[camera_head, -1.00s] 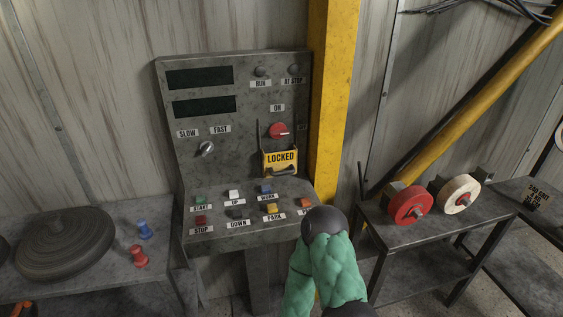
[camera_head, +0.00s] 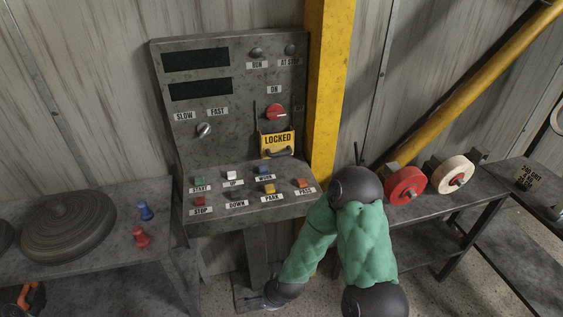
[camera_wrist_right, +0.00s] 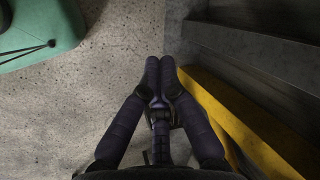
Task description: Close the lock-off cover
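The lock-off cover is a yellow plate marked LOCKED (camera_head: 278,139) with a dark handle at its lower edge. It hangs below the red rotary switch (camera_head: 276,112) on the grey control panel, leaving the switch uncovered. My right gripper (camera_head: 262,301) is low beside the panel's pedestal, well below the cover and apart from it. In the right wrist view, my right gripper (camera_wrist_right: 159,62) has its two dark fingers together with nothing visible between them.
The control panel (camera_head: 225,139) has a sloped button shelf. A yellow post (camera_head: 327,90) stands right of it. A table with red and white wheels (camera_head: 405,186) is at right. A left bench holds a dark round disc (camera_head: 68,226) and blue and red pieces.

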